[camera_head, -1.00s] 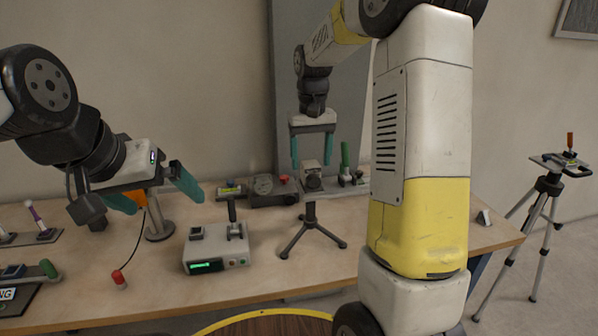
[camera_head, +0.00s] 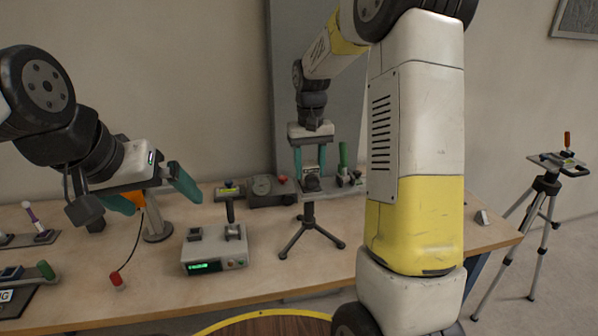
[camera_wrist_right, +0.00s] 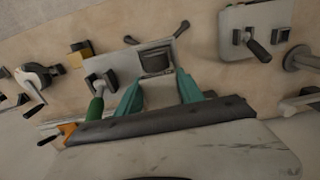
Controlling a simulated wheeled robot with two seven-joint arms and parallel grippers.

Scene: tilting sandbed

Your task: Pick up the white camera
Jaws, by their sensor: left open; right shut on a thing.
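The small white camera (camera_head: 312,184), with a dark round front, sits at the top of a small dark tripod (camera_head: 309,222) on the table. My right gripper (camera_head: 310,167) points down with its green fingers closed on the camera's two sides. In the right wrist view the camera (camera_wrist_right: 156,63) shows between the fingertips (camera_wrist_right: 159,80). I cannot tell whether the camera is clear of the tripod.
A white box with a green display (camera_head: 213,250) stands left of the tripod. A grey dial device (camera_head: 269,189) and a panel with a green handle (camera_head: 343,160) are behind. A larger tripod (camera_head: 545,195) stands off the table at right.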

